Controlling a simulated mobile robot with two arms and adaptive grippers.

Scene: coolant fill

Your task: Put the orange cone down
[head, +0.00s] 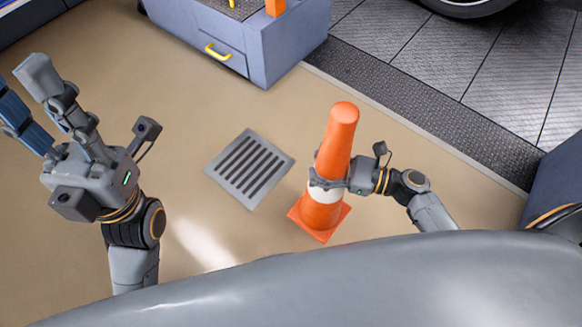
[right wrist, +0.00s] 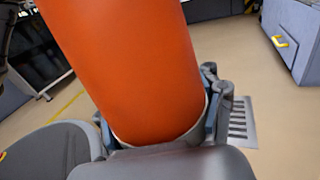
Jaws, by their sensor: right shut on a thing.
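The orange cone (head: 339,140) with a white band and a square orange base is in the middle of the head view, leaning a little in the picture. My right gripper (head: 325,178) is shut around the cone near its white band. In the right wrist view the cone's orange body (right wrist: 135,65) fills the middle, between the fingers (right wrist: 160,125). I cannot tell whether the base touches the floor. My left gripper (head: 40,95) is at the left of the head view, raised, with its fingers spread apart and nothing between them.
A grey floor drain grate (head: 250,168) lies just left of the cone. A blue-grey cabinet (head: 285,50) with a yellow handle stands behind. A dark textured strip (head: 430,115) and grey floor plates (head: 500,65) lie at the upper right. The tan floor left of the grate is clear.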

